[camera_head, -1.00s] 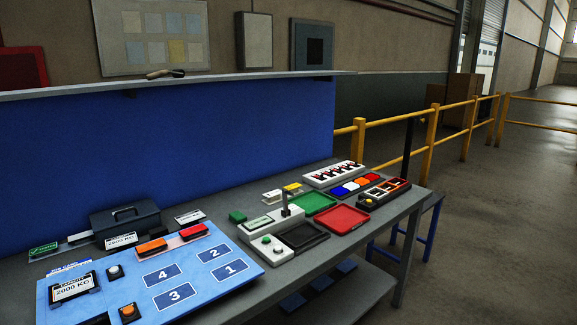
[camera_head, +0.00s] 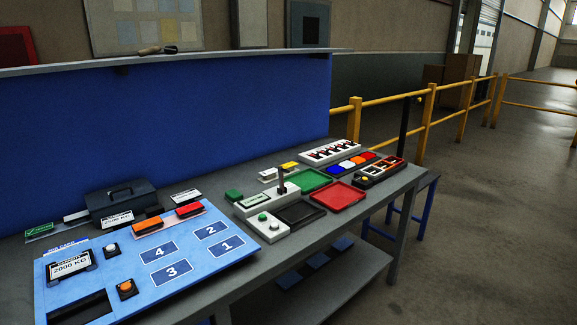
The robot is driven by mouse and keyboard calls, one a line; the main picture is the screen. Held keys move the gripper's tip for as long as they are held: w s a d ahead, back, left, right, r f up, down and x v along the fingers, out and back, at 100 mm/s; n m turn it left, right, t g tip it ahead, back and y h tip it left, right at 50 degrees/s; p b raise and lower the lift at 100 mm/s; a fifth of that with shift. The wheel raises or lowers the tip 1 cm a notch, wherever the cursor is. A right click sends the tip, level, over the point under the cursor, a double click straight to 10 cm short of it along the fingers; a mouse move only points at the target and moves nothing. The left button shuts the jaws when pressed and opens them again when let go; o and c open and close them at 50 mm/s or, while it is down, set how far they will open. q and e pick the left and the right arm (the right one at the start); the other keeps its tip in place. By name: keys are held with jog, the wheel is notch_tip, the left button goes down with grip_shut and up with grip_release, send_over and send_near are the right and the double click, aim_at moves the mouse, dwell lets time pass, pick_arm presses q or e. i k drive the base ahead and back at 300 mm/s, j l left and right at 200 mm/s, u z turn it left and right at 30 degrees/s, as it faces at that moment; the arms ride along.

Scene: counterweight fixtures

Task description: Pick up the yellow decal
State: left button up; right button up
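A small yellow piece (camera_head: 290,166) lies at the back of the grey workbench, beside a small white block (camera_head: 268,175) and behind the green tray. It may be the yellow decal, but it is too small to tell. A row of flat blue, white, orange and red pieces (camera_head: 347,167) lies to its right, with no yellow one visible in it. A small yellow spot (camera_head: 365,180) shows on the black-framed rack (camera_head: 377,174). Neither of my grippers is in view.
The grey workbench (camera_head: 300,238) carries a blue numbered board (camera_head: 205,262), a grey toolbox (camera_head: 121,197), a green tray (camera_head: 312,180), a red tray (camera_head: 338,196), a black tray (camera_head: 300,213) and a white station with a post (camera_head: 268,203). Yellow railings (camera_head: 395,98) stand behind. Open floor lies to the right.

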aim_at(291, 163)
jog(key=u, duration=0.65)
jog(key=l+u, duration=1.2)
jog(key=k+l+u, duration=0.1)
jog(key=l+u, duration=0.35)
